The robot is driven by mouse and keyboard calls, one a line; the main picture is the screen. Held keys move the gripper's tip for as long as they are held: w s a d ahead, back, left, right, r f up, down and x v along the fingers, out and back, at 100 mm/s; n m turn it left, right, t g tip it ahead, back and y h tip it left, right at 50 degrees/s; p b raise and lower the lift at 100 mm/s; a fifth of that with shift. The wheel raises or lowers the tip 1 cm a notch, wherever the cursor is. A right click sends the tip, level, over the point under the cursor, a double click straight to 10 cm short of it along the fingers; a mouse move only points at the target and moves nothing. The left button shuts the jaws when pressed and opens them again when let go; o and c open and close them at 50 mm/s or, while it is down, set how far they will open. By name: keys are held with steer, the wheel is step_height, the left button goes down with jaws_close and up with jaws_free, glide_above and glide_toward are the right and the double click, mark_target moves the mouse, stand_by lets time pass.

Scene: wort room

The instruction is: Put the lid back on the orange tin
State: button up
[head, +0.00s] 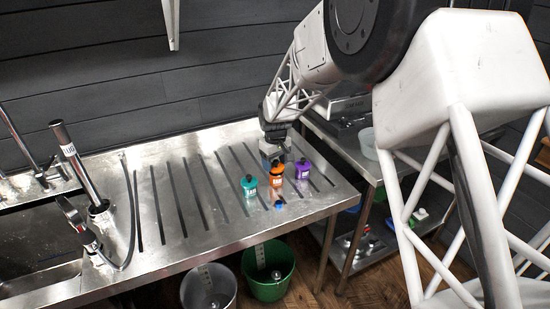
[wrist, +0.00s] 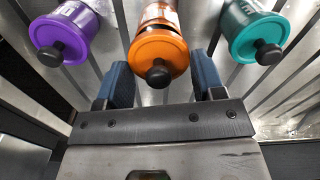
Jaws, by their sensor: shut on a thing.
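The orange tin (head: 277,181) stands upright on the slotted steel counter, between a teal tin and a purple tin. Its orange lid (wrist: 152,50), with a black knob, lies between the two blue fingers of my gripper (wrist: 163,78) in the wrist view. My gripper (head: 275,151) reaches down from above in the head view and is shut on the lid. The lid is over the mouth of the tin (wrist: 158,14), at or very close to its rim. I cannot tell whether it is fully seated or slightly raised.
The lidded teal tin (head: 250,190) stands close on the left, the lidded purple tin (head: 303,173) close on the right. A small blue object (head: 279,204) lies in front, near the counter's (head: 215,230) front edge. The counter left of the tins is clear up to the tap.

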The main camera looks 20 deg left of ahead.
steer(key=shift+f, duration=0.5)
steer(key=shift+f, duration=0.2)
stand_by(2.3)
steer(key=o, duration=1.1)
steer(key=shift+r, duration=0.2)
steer(key=shift+r, duration=3.3)
jaws_close()
